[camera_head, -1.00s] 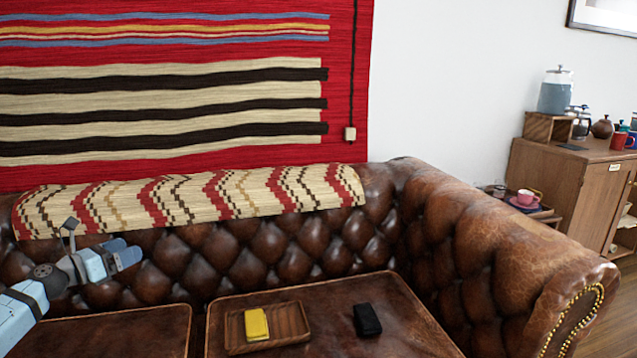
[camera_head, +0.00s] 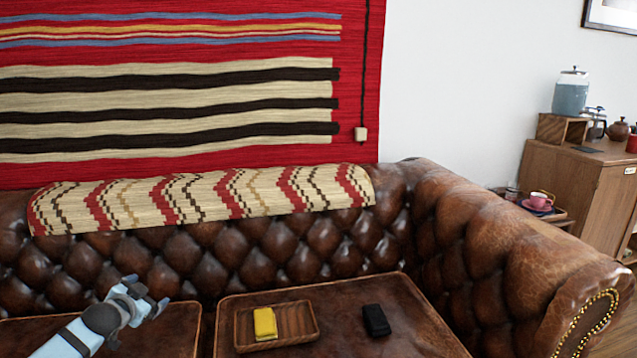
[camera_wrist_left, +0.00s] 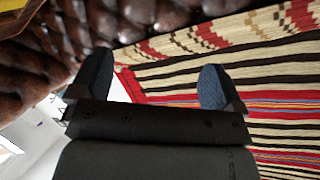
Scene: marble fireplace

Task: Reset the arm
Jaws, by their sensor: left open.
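My left gripper (camera_head: 153,297) is at the lower left of the head view, above the left seat cushion of the brown leather sofa (camera_head: 262,262). It is open and empty. Its two fingers also show apart in the left wrist view (camera_wrist_left: 154,84), with the tufted sofa back and the striped wall rug behind them. A yellow item (camera_head: 265,324) lies in a wooden tray (camera_head: 297,318) on the right seat cushion, to the right of my gripper and apart from it. My right gripper is not in view.
A black item (camera_head: 376,320) lies on the right cushion beside the tray. A patterned throw (camera_head: 205,198) covers the sofa back. A wooden cabinet (camera_head: 568,185) with a blue jar (camera_head: 571,94) stands at the right. The cushion around the tray is largely clear.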

